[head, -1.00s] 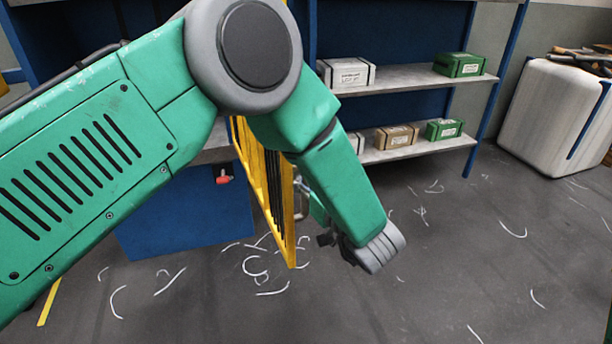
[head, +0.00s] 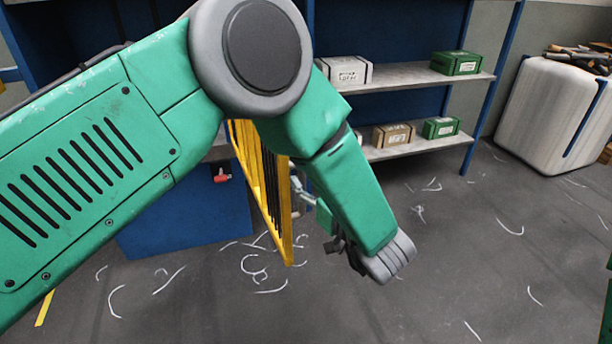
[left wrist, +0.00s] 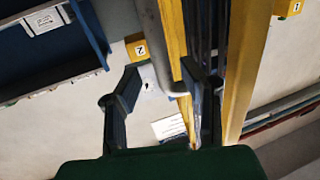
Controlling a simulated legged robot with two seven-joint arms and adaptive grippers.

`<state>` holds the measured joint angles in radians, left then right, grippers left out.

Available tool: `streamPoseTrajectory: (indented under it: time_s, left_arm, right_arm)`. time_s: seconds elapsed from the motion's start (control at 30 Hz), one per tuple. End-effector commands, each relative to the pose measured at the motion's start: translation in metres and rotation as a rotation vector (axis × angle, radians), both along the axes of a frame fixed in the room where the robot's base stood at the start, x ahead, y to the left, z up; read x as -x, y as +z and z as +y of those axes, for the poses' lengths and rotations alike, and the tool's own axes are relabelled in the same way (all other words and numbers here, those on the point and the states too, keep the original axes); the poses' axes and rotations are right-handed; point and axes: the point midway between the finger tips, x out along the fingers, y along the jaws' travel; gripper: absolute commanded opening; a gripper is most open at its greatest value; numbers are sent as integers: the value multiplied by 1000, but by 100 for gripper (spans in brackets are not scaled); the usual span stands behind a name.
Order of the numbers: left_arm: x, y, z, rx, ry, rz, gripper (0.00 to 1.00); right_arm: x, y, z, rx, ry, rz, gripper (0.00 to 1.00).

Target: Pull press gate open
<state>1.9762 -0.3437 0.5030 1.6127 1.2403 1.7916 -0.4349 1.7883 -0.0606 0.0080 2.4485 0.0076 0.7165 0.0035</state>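The press gate (head: 284,220) is a yellow frame with dark bars, seen nearly edge-on left of my left forearm in the head view. Its yellow frame also shows in the left wrist view (left wrist: 242,60). A grey tubular handle (left wrist: 172,45) stands beside the frame there, and its bent end reaches between my fingers. My left gripper (left wrist: 162,100) is open, with one dark finger on each side of the handle's end. I cannot tell whether a finger touches it. In the head view, my wrist mostly hides this gripper (head: 338,246). My right gripper is not in view.
Grey shelves (head: 420,76) with white, brown and green boxes stand behind. A white bin (head: 545,115) is at the right. A blue panel (head: 185,215) with a red part is left of the gate. The floor in front is open, scattered with pale curled scraps.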

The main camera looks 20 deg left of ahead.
Motion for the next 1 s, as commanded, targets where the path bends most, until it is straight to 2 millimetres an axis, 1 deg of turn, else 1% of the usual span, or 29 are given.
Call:
streamPoseTrajectory:
  time_s: [0.03,0.1,0.2,0.33,0.43,0.7,1.0]
  left_arm:
    - [6,0,-9,-2,-3,1,36]
    - [14,-1,-20,-3,-4,2,36]
    - [24,-1,-32,-3,-3,4,36]
    - [32,-1,-41,-4,-2,3,36]
    - [34,-1,-44,-4,-2,4,36]
    - [34,-2,-43,-2,-1,4,36]
    - [35,-1,-45,-5,-2,4,36]
  right_arm:
    - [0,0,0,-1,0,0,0]
    - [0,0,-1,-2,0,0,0]
    - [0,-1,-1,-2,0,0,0]
    - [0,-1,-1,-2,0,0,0]
    - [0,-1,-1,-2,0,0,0]
    - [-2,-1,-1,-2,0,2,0]
    - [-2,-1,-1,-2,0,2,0]
